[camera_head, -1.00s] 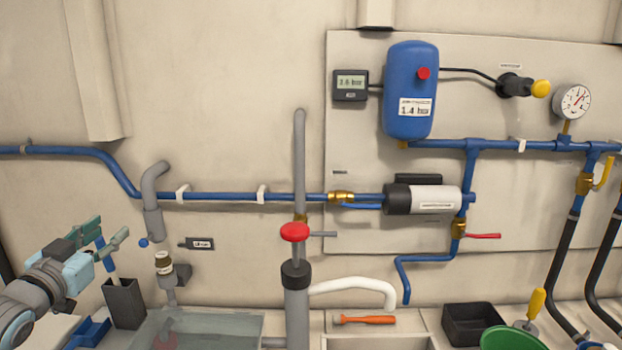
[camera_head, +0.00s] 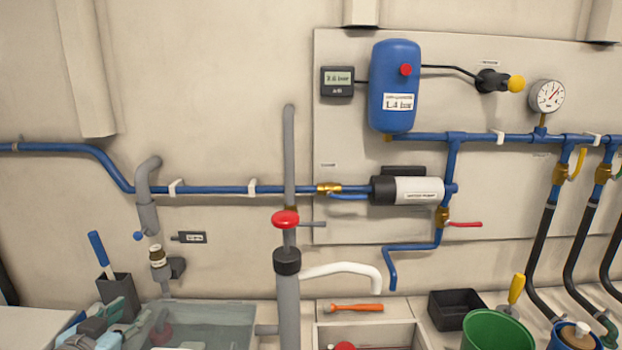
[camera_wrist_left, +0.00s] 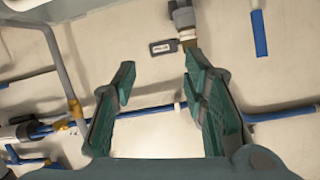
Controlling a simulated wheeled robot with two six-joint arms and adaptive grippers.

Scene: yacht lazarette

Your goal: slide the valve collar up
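A short fitting with a brass-and-white ribbed collar (camera_head: 156,255) stands on a grey stem at the left, below the bent grey pipe (camera_head: 148,195). I take this to be the valve collar. A dark block sits on its right side. In the left wrist view the fitting shows upside down at the top, its brass collar (camera_wrist_left: 190,40) beyond the right-hand finger's tip. My left gripper (camera_head: 132,316) is low at the left, below the collar and apart from it. Its teal fingers (camera_wrist_left: 158,82) are spread with nothing between them. My right gripper is in neither view.
A black holder (camera_head: 119,293) with a blue-handled tool (camera_head: 101,253) stands left of the fitting. A clear bin (camera_head: 225,313) lies below it. A grey column with a red knob (camera_head: 285,219) rises to the right. A label plate (camera_head: 190,238) is on the wall beside the collar.

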